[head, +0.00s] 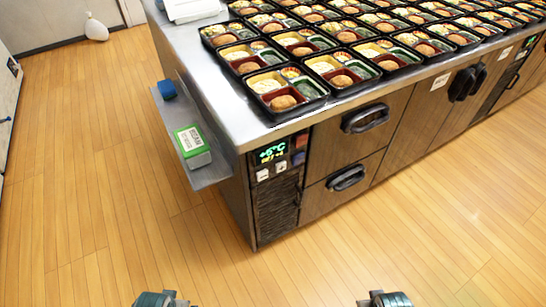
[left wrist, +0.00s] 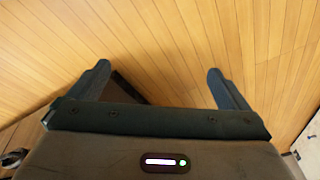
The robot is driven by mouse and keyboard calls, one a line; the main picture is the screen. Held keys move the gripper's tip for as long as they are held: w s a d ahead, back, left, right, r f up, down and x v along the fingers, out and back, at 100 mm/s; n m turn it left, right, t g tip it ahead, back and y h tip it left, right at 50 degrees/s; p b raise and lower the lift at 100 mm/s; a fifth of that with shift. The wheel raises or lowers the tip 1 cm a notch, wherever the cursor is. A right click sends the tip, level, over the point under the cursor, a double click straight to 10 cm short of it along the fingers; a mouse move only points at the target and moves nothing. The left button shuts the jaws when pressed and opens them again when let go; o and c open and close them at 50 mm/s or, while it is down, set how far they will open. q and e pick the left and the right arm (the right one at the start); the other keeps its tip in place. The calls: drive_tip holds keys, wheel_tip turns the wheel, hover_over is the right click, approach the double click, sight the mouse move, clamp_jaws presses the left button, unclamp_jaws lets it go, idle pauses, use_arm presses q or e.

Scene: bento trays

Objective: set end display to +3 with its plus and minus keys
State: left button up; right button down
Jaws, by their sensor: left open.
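The end display (head: 271,153) is on the short control panel at the near corner of the counter. Its green digits look like +6 °C, with a smaller line below that is too small to read surely. A reddish key (head: 301,141) and a dark blue key (head: 299,158) sit right of it; their signs are unreadable. Two small white labels or keys (head: 263,175) are below it. My left gripper (left wrist: 158,78) is open and empty above the floor in the left wrist view, away from the panel. Only parts of my arms show at the head view's bottom edge; my right gripper's fingers are not visible.
Many filled bento trays (head: 285,93) cover the counter top. A side shelf (head: 212,173) holds a green-and-white SCAN box (head: 192,146) and a blue object (head: 167,90). Drawer handles (head: 365,118) stick out from the front. The wooden floor (head: 400,220) before the counter is clear.

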use_arm(q)
clamp_jaws()
idle(1.5)
